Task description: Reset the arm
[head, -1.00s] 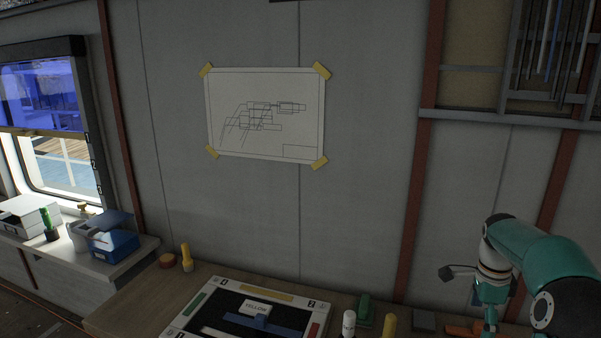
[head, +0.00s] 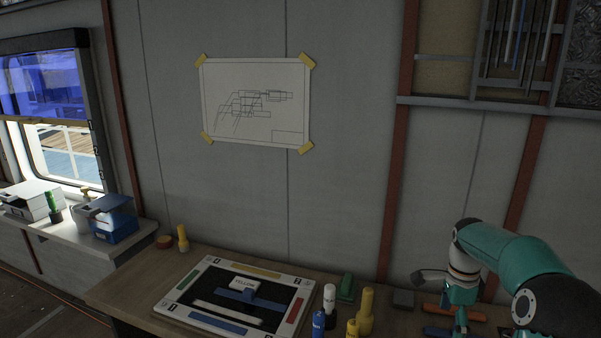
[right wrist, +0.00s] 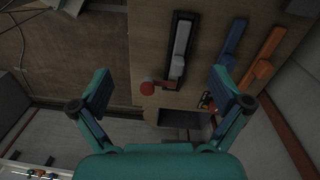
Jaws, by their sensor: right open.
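My right arm comes in from the right in the head view, its teal links bent over the right end of the workbench (head: 120,290). Its gripper end is low in that view and hard to make out. In the right wrist view my right gripper (right wrist: 161,76) has its two fingers spread wide, with nothing between them. Below the fingers are a dark tray holding a grey bar (right wrist: 181,48), a blue bar (right wrist: 234,44) and an orange bar (right wrist: 263,68). My left gripper is in neither view.
A taped drawing (head: 255,100) hangs on the wall. A blue bin (head: 116,224) sits on the left ledge.

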